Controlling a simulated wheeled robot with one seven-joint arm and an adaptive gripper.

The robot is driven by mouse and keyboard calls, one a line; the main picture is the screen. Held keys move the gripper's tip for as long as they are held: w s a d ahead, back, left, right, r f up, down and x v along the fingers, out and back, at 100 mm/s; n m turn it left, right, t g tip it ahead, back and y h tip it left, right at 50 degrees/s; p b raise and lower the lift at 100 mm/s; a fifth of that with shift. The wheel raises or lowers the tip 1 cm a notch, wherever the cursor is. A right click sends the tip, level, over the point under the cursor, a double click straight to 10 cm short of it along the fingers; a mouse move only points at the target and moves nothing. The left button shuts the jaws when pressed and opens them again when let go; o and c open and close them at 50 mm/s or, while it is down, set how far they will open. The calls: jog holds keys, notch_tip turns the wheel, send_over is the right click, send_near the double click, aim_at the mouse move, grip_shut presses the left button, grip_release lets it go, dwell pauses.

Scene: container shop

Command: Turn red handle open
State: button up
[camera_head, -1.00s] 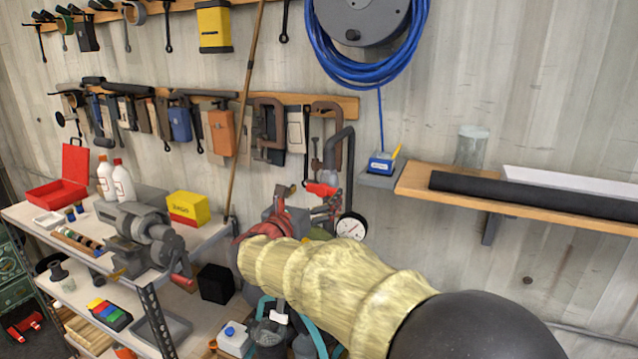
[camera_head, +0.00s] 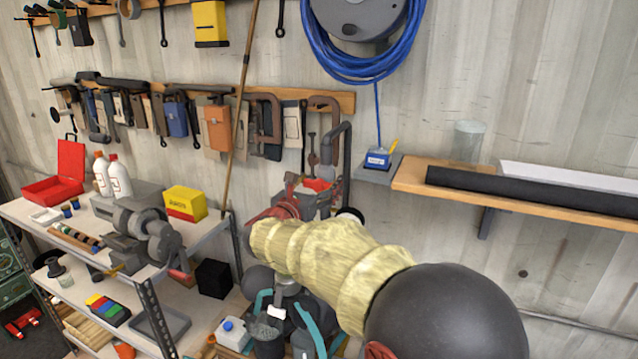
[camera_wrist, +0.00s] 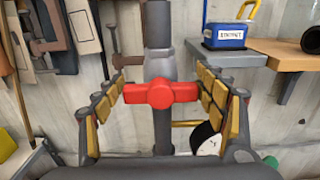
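The red handle (camera_wrist: 160,93) is a short bar with a round hub, lying crosswise on a grey vertical pipe (camera_wrist: 160,130) in the wrist view. My gripper (camera_wrist: 162,88) has its two padded fingers spread on either side of the handle, with the bar's ends between them. The right end is close to the right finger pads; I cannot tell whether they touch. In the head view a small part of the red handle (camera_head: 318,184) shows beyond my gripper (camera_head: 285,208), which is partly hidden behind my arm.
A pressure gauge (camera_wrist: 206,140) sits right of the pipe. Tools hang on the wall behind.

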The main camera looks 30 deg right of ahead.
jog(key=c, duration=0.6)
jog(key=shift+c, duration=0.5)
jog(key=shift+b, duration=0.5)
jog(key=m+b, duration=0.1)
jog(key=b, duration=0.1)
jog(key=m+b, duration=0.1)
jog(key=b, duration=0.1)
jog(key=shift+s+f+m+b, duration=0.15)
jog(key=shift+f+m+b, duration=0.15)
jog(key=shift+m+b, duration=0.1)
jog(key=m+b, duration=0.2)
jog(key=b, duration=0.2)
jog(key=m+b, duration=0.2)
jog(key=b, duration=0.1)
jog(key=shift+s+d+f+m+b, duration=0.1)
jog(key=shift+d+f+m+b, duration=0.05)
jog(key=shift+m+b, duration=0.2)
jog(key=m+b, duration=0.2)
jog(key=b, duration=0.2)
jog(key=m+b, duration=0.3)
jog(key=b, duration=0.1)
jog(key=shift+s+d+f, duration=0.1)
jog(key=shift+s+f, duration=0.05)
jog(key=m+b, duration=0.3)
jog(key=b, duration=0.1)
jog(key=shift+m, duration=0.25)
jog(key=shift+m+b, duration=0.9)
jog(key=shift+b, duration=0.3)
